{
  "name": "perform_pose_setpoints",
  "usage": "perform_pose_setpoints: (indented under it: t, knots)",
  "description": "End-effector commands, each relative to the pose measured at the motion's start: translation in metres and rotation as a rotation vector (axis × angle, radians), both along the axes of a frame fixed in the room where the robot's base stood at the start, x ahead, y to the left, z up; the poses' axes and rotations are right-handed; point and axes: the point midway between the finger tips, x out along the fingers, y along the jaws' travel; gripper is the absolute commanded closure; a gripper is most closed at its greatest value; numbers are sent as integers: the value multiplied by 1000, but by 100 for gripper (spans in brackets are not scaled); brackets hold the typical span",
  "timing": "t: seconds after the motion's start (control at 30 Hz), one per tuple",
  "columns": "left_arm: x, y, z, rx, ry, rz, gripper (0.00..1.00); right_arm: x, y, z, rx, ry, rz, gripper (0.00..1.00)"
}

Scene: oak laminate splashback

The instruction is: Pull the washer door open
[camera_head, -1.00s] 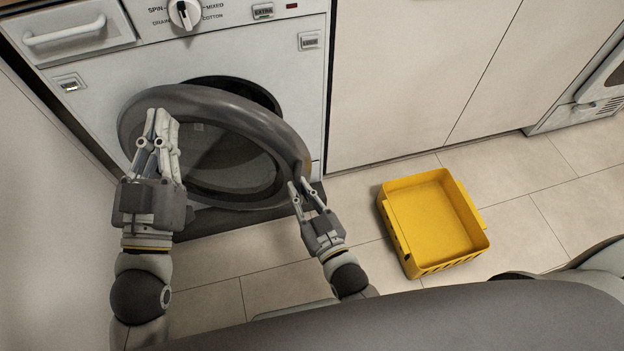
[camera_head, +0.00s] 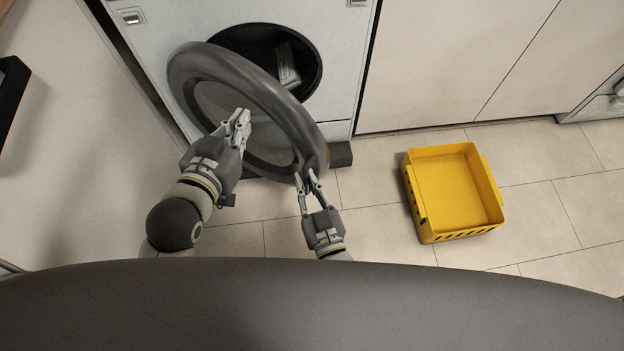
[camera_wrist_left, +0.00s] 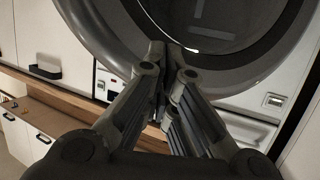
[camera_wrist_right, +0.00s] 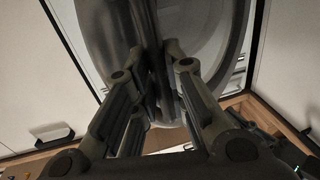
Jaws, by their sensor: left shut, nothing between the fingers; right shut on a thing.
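The washer door (camera_head: 300,112) is a round grey ring with a dark glass middle. It stands partly open, swung out from the white washer (camera_head: 345,75). The dark drum opening (camera_head: 308,50) shows behind it with a pale item inside. My right gripper (camera_head: 308,180) is shut on the door's rim at its lower right edge; the rim also shows between its fingers in the right wrist view (camera_wrist_right: 152,45). My left gripper (camera_head: 242,118) is shut and empty, in front of the door's glass. In the left wrist view its fingertips (camera_wrist_left: 170,55) overlap the ring's edge; I cannot tell whether they touch.
A yellow crate (camera_head: 455,195) stands on the tiled floor to the right, with bare floor between it and the door. Cream cabinet fronts (camera_head: 450,60) run to the right of the washer. A plain wall or panel (camera_head: 80,130) lies to the left.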

Motion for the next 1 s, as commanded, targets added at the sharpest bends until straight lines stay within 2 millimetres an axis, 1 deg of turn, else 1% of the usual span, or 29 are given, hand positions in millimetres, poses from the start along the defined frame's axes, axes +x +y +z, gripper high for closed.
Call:
perform_pose_setpoints:
  t: [0.03, 0.27, 0.3, 0.4, 0.47, 0.8, 0.87, 0.97, 1.0]
  knots:
    - [0, 0, 0, 0, 1, 0, 100, 0, 7, 2, -3, -4, 11, 100]
    - [0, 0, 0, 0, 0, 0, 100, 0, 7, 2, -2, -4, 11, 100]
    - [0, 0, 0, 0, 0, 0, 100, 0, 7, 2, -2, -4, 11, 84]
    - [0, 0, 0, -1, -1, 1, 100, 0, 7, 2, -1, -4, 9, 71]
    - [0, 0, 0, 0, -1, 1, 100, 0, 6, 2, 0, -3, 8, 65]
    - [-1, 0, -1, 1, 2, -1, 100, -2, 3, 1, 1, -2, 5, 65]
    - [0, 0, -1, 1, 1, -1, 100, -6, 1, 1, 1, -1, 5, 65]
    - [0, 0, 0, 0, 1, -1, 100, -19, -4, 0, 1, 1, 5, 65]
    - [0, 0, 0, 0, 1, -1, 100, -26, -7, -1, -1, 3, 6, 65]
